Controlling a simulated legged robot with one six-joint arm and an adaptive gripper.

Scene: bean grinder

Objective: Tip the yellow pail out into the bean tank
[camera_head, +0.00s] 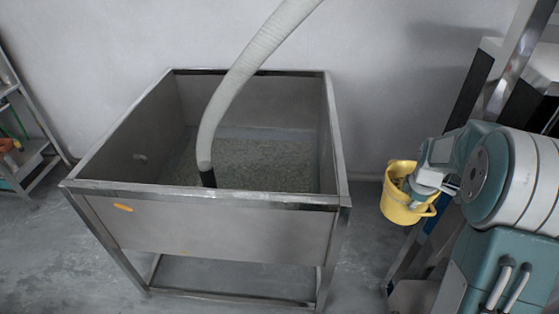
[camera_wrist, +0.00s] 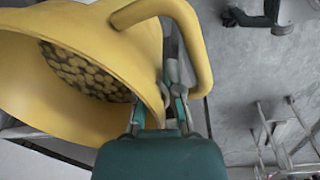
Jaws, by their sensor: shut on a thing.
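The yellow pail (camera_head: 397,209) hangs in the air to the right of the bean tank, roughly upright and apart from it. In the wrist view the pail (camera_wrist: 30,100) fills the upper left, with many small round pieces inside and its handle looping over the top. My gripper (camera_head: 432,186) is at the pail's right side; in the wrist view my gripper (camera_wrist: 165,108) is shut on the pail's rim near the handle. The bean tank (camera_head: 210,235) is a steel open-topped box on legs, with a layer of greyish beans (camera_head: 260,163) on its floor.
A ribbed white hose (camera_head: 250,60) comes down into the tank, its dark end near the front wall. A metal shelf (camera_head: 30,160) stands at the far left. A steel frame (camera_head: 515,50) stands at the right behind my arm. Open air separates the pail and the tank's right edge.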

